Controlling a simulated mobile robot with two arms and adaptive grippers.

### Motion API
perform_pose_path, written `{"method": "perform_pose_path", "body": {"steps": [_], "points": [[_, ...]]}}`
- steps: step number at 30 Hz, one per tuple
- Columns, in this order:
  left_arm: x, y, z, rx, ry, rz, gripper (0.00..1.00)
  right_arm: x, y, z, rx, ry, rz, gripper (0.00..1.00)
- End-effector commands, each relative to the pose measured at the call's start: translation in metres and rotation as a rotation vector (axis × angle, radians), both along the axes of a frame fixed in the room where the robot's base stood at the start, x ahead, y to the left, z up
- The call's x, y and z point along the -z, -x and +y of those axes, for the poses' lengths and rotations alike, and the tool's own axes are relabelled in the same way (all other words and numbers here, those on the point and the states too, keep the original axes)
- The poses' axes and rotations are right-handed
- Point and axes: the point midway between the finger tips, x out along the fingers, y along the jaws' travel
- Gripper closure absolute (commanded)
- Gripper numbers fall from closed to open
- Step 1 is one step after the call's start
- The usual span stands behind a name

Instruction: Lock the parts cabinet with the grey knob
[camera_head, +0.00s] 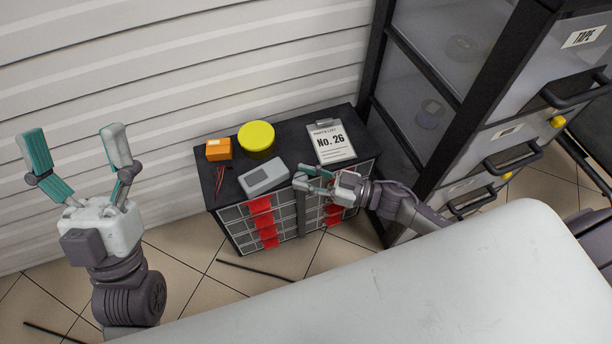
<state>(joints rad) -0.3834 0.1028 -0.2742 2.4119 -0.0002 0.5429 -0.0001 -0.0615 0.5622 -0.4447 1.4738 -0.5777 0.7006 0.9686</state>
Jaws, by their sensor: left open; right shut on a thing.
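The parts cabinet (232,236) is a low dark unit with grey and red drawers, standing against the wall in the head view. My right gripper (303,180) reaches in from the right to the middle of its top front edge. It is shut on what appears to be the grey knob, above the upright strip between the two drawer columns. The knob is largely hidden by the fingers, so I cannot tell which way it is turned. My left gripper (73,142) is open and empty, raised at the left, well apart from the cabinet.
A tall cabinet (490,130) with black handles stands close on the right.

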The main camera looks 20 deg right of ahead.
Motion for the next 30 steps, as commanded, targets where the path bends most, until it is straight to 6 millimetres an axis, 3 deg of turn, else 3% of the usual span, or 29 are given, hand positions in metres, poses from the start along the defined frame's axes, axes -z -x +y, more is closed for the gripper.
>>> {"method": "perform_pose_path", "body": {"steps": [3, 4, 8, 20, 30], "points": [[0.000, 0.000, 0.000, 0.000, 0.000, 0.000, 0.17, -0.001, -0.001, -0.001, 0.002, 0.000, -0.002, 1.00], [0.000, 0.000, 0.000, 0.000, 0.000, 0.000, 0.17, -0.001, -0.001, -0.001, 0.002, 0.000, -0.001, 0.60], [0.000, 0.000, 0.000, 0.000, 0.000, -0.001, 0.17, -0.001, -0.001, -0.001, 0.002, 0.001, -0.001, 0.39], [0.000, 0.000, 0.000, 0.000, 0.000, -0.001, 0.17, 0.001, 0.004, -0.006, 0.001, 0.002, 0.002, 0.39], [0.000, 0.000, 0.000, 0.000, 0.000, -0.001, 0.17, 0.001, 0.044, -0.060, 0.001, 0.003, 0.004, 0.39]]}}
